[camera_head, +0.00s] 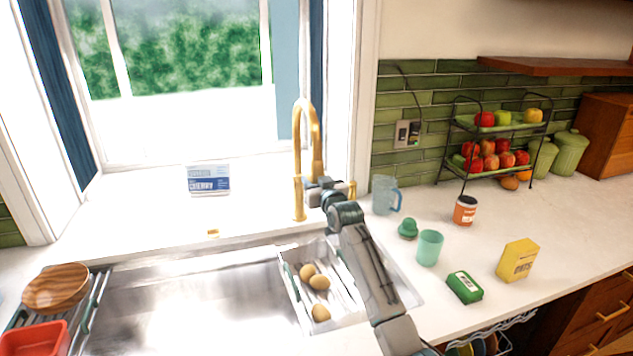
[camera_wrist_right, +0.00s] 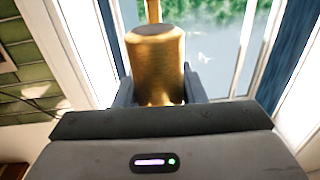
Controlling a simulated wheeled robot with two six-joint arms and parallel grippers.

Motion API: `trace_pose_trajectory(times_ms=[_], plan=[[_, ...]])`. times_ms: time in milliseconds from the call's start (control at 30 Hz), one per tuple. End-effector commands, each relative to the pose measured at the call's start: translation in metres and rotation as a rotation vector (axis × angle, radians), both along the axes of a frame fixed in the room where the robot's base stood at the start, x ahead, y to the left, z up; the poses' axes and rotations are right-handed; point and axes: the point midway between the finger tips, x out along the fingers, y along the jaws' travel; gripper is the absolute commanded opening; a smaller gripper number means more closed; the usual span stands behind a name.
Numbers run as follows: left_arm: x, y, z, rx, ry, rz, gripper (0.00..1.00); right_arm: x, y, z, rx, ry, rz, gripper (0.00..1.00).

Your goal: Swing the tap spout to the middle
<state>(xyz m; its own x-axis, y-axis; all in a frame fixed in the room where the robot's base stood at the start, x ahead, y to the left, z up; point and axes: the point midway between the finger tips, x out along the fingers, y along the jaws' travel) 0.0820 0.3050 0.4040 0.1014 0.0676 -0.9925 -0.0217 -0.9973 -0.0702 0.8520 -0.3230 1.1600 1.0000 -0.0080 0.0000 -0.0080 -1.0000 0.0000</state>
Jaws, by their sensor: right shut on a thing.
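The gold tap (camera_head: 299,195) stands behind the sink. Its spout (camera_head: 314,130) arches up and over toward the right, with its end near my right gripper. My right gripper (camera_head: 318,188) is at the spout's lower end, with my arm reaching up from the bottom right. In the right wrist view the gold spout end (camera_wrist_right: 156,62) sits between the two fingers of my right gripper (camera_wrist_right: 158,88), which is shut on it. The contact itself is partly hidden in the head view. My left gripper is not in view.
A mug (camera_head: 383,194), a teal cup (camera_head: 429,247) and a yellow box (camera_head: 517,260) stand on the right counter. A blue-and-white box (camera_head: 209,181) stands behind the sink.

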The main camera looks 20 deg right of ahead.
Motion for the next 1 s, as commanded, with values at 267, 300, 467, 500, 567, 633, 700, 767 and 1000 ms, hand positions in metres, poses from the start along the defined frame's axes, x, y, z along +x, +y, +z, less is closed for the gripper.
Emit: trace_pose_trajectory(times_ms=[267,300,467,500,567,633,700,767,1000], plan=[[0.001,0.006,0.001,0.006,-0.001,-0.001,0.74,0.000,0.000,0.002,0.002,-0.003,0.000,0.59],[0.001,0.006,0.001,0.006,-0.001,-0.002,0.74,0.000,0.000,0.001,0.002,-0.002,0.000,0.59],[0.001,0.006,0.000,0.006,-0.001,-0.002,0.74,0.000,0.000,0.001,0.001,-0.002,0.000,0.59],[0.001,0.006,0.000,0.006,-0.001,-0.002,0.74,-0.001,0.000,0.001,0.001,-0.002,0.000,0.59],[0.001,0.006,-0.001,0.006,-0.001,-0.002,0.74,-0.003,0.000,0.000,0.001,-0.002,0.000,0.59],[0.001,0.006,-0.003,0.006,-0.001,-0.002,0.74,-0.007,0.000,-0.001,0.000,-0.002,0.000,0.59],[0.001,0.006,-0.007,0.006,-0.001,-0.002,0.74,-0.015,0.000,-0.002,-0.001,-0.002,0.000,0.59],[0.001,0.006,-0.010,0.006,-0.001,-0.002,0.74,-0.024,0.000,-0.002,-0.001,-0.003,0.000,0.59],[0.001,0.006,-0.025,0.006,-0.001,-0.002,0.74,-0.067,0.001,-0.003,-0.001,-0.003,0.000,0.59]])
